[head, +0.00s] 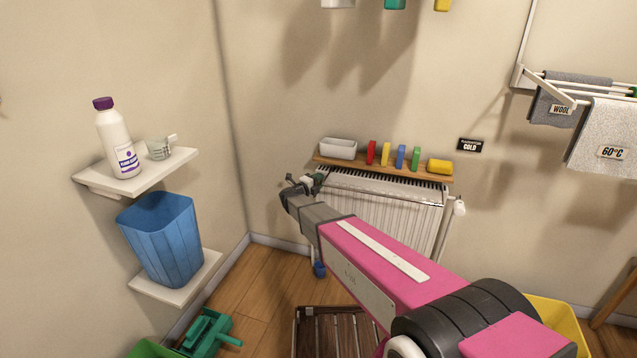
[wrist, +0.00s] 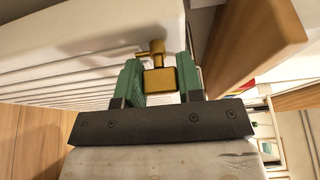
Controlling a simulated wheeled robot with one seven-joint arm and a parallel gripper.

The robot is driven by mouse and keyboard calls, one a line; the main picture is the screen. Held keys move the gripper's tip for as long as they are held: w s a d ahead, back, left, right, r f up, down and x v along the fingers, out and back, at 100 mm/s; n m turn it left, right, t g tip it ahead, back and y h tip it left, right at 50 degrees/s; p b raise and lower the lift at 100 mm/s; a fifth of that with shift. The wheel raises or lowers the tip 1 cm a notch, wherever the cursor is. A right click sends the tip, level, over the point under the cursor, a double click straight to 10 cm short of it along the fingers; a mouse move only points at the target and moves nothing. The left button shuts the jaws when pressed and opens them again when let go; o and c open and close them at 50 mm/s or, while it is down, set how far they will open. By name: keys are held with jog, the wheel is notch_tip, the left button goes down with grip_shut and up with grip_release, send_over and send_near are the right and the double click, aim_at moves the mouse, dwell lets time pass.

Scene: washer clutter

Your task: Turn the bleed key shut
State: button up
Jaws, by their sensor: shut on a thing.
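The bleed key (wrist: 160,80) is a small brass-coloured block with a round stem and a short side arm pointing left. It is at the end of the white radiator (wrist: 90,45), which also shows in the head view (head: 385,208). My gripper (wrist: 161,72) has green fingers, one on each side of the key's block, and is shut on it. In the head view my gripper (head: 304,184) is at the radiator's upper left corner. The key cannot be made out there, and my arm covers part of the radiator front.
A wooden shelf (head: 330,160) runs just above the radiator, holding a white tray (head: 339,149), coloured blocks and a yellow sponge (head: 440,167). Its edge (wrist: 255,40) is close to my fingers. A small blue cup (head: 319,269) is on the floor below.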

jog(key=o, duration=0.9)
jog(key=shift+o, duration=0.2)
jog(key=v, duration=1)
jog(key=shift+s+a, duration=0.25)
jog(key=shift+s, duration=0.1)
